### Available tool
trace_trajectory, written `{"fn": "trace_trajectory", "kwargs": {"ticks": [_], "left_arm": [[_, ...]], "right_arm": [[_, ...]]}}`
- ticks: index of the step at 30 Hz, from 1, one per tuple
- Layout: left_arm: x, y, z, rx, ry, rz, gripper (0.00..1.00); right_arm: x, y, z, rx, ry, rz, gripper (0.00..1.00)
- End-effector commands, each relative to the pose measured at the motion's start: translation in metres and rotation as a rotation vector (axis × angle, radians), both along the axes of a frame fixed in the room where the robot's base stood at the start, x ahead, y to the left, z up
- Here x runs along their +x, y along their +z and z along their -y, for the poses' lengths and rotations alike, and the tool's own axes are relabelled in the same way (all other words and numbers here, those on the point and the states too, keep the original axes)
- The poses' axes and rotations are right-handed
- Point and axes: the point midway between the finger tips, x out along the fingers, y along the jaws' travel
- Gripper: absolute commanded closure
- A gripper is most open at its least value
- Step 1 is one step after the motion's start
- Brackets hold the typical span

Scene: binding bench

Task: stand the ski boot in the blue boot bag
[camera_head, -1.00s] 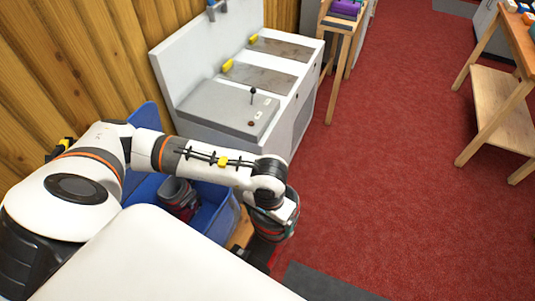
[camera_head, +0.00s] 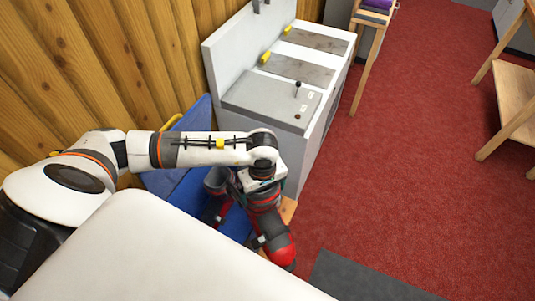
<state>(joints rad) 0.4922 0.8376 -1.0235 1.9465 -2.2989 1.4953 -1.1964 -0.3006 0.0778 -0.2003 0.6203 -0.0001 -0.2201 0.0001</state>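The blue boot bag (camera_head: 182,185) stands open beside the wooden wall, partly hidden behind my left arm. A dark grey boot cuff (camera_head: 216,179) shows inside it. A black ski boot with a red toe (camera_head: 279,249) is at the bag's right side, its toe pointing down towards the front. My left gripper (camera_head: 262,186) is at the top of this boot and appears shut on its cuff; the fingertips are mostly hidden. Whether the boot's sole touches anything is hidden. My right gripper is not in view.
A pale wooden edge (camera_head: 288,211) shows just right of the bag. A white bench machine (camera_head: 262,103) with a small lever stands behind it. Wooden stands are at the back and right. Red carpet (camera_head: 400,190) is clear at right, with a dark mat (camera_head: 360,278) in front.

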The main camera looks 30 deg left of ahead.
Motion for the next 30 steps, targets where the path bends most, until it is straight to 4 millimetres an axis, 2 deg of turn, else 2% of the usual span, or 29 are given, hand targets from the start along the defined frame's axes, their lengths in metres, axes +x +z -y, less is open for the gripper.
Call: {"fn": "trace_trajectory", "kwargs": {"ticks": [1, 15, 24, 30], "left_arm": [[0.004, 0.006, -0.004, -0.002, 0.102, 0.001, 0.77], [0.025, 0.008, -0.061, -0.001, 1.132, -0.001, 0.77], [0.023, 0.007, -0.107, 0.001, 1.773, -0.002, 0.77], [0.019, 0.004, -0.13, -0.001, 2.073, -0.002, 0.77]], "right_arm": [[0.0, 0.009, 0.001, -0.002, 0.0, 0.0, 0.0], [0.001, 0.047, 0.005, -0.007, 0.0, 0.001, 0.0], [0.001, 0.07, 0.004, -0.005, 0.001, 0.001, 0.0], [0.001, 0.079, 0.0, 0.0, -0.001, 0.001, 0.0]]}}
